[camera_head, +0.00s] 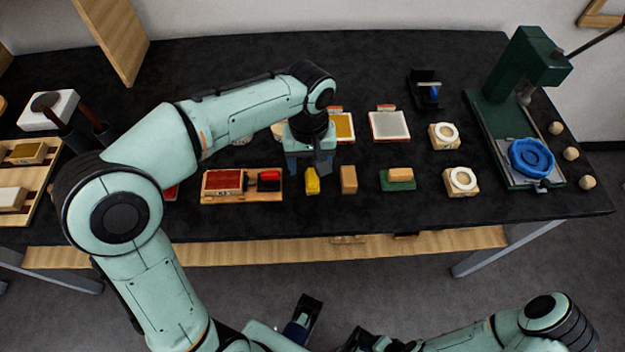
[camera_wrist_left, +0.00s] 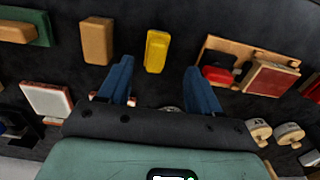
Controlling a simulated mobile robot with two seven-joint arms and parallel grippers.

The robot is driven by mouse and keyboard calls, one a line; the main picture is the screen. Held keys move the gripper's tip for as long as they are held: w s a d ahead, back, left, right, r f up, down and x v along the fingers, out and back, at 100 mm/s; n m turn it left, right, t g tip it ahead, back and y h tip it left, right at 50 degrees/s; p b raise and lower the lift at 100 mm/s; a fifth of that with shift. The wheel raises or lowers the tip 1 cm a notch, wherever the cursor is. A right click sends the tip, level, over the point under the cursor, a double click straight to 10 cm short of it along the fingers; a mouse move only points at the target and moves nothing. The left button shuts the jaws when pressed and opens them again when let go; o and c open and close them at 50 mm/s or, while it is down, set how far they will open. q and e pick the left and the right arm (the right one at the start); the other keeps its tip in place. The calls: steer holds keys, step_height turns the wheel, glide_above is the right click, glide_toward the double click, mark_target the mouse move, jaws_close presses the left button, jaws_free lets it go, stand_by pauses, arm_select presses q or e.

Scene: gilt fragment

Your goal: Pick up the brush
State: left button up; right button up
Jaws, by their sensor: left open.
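No thing can be told for sure as the brush. A small yellow block-like thing (camera_head: 312,182) lies on the black table, and it shows just beyond my fingertips in the left wrist view (camera_wrist_left: 157,50). My left gripper (camera_head: 308,165) is open and empty above the table, its fingers to either side of the line to the yellow thing, not touching it. A red and black piece (camera_head: 269,179), also in the left wrist view (camera_wrist_left: 218,75), lies on a wooden board (camera_head: 245,198).
A tan block (camera_head: 348,180) stands close right of the yellow thing. A green pad (camera_head: 398,184) bears another tan block. A red pad (camera_head: 222,181) sits on the board. A green press (camera_head: 510,75) with a blue round piece (camera_head: 531,158) stands at right.

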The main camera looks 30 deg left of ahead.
mark_target(312, 175)
arm_select(q)
steer(key=shift+w+d+f+b, duration=0.1)
steer(key=shift+f+b, duration=0.15)
steer(key=shift+f, duration=1.1)
steer(key=shift+w+d+f+b, duration=0.1)
steer(key=shift+f+b, duration=0.1)
steer(key=shift+f, duration=1.15)
steer(key=c, duration=1.1)
